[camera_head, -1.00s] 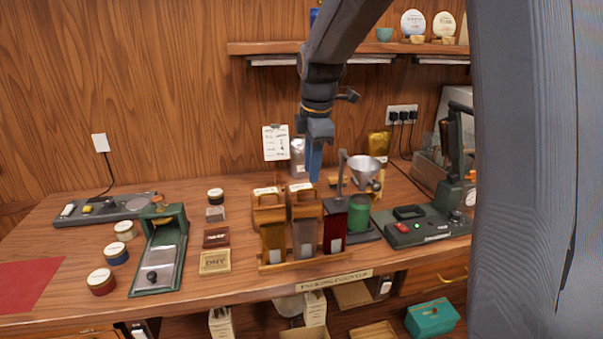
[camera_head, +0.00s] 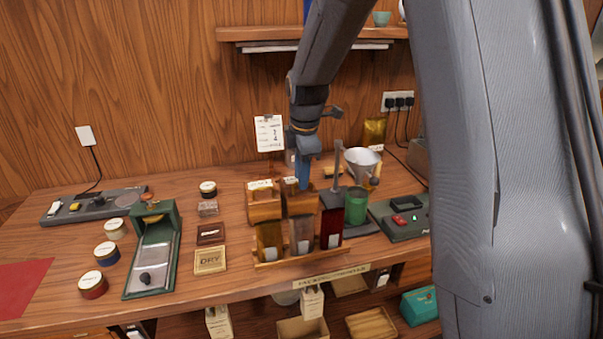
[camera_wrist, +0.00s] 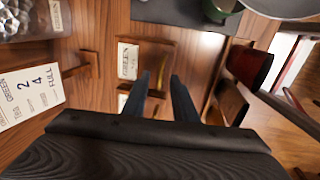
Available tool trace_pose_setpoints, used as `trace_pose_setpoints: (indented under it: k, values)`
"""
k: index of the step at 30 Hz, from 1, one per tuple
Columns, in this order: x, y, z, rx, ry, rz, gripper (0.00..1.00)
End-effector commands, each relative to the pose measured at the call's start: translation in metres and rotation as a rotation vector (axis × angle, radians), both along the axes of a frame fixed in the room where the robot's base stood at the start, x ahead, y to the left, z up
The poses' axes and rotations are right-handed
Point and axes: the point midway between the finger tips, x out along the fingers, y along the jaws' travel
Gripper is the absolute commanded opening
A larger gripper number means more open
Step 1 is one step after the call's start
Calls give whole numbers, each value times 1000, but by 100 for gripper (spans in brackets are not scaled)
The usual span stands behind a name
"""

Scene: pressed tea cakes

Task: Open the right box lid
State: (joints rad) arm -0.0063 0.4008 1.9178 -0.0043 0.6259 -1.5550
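Three boxes stand side by side on a wooden rack: a left box (camera_head: 264,206) and a middle box (camera_head: 300,204) with brown wooden tops, and a right box (camera_head: 332,199) with a dark top. Clear fronts below show amber, grey and red contents. My gripper (camera_head: 304,186) points down at the top of the middle box, left of the right one. In the wrist view my gripper (camera_wrist: 163,82) has its two fingers apart with nothing between them. A wooden piece with a GREEN label (camera_wrist: 128,61) lies beyond the fingertips. Whether they touch anything is unclear.
A metal funnel (camera_head: 362,160) and a green canister (camera_head: 357,206) stand close on the right. A green press tray (camera_head: 152,262) and several tins sit at left. A shelf (camera_head: 240,33) hangs above. The counter between the tins and boxes is partly clear.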

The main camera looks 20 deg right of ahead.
Motion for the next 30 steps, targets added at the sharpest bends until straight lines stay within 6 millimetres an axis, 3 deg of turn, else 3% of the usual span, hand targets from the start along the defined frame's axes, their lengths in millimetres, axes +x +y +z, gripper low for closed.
trace_pose_setpoints:
  k: [8, 12, 30]
  values:
    - [0, 0, -2, 0, 0, 0, 24]
    - [0, 0, -1, 0, 0, 0, 0]
    - [0, 0, -1, 0, 1, 0, 0]
